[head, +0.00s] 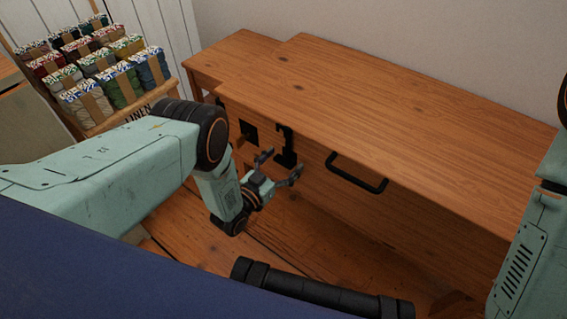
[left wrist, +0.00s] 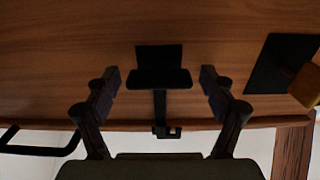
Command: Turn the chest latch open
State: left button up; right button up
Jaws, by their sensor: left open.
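The wooden chest (head: 400,110) stands against the wall. A black latch (head: 286,146) is on its front face below the lid edge. In the left wrist view the latch (left wrist: 160,78) shows a wide crosspiece and a narrow stem with a small hook at its end. My left gripper (head: 281,162) is open and empty in front of the latch. In the left wrist view the latch's crosspiece lies between the fingertips, with a gap on both sides; I cannot tell whether they reach its depth. My right gripper is out of view.
A black bar handle (head: 357,173) is on the chest front, right of the latch. A black square plate (head: 248,131) is left of it; a wooden block (left wrist: 306,86) shows there in the wrist view. A rack of yarn bundles (head: 105,75) stands at the back left.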

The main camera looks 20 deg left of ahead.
pick_arm(q)
jog(key=shift+c, duration=0.3)
jog(key=c, duration=1.6)
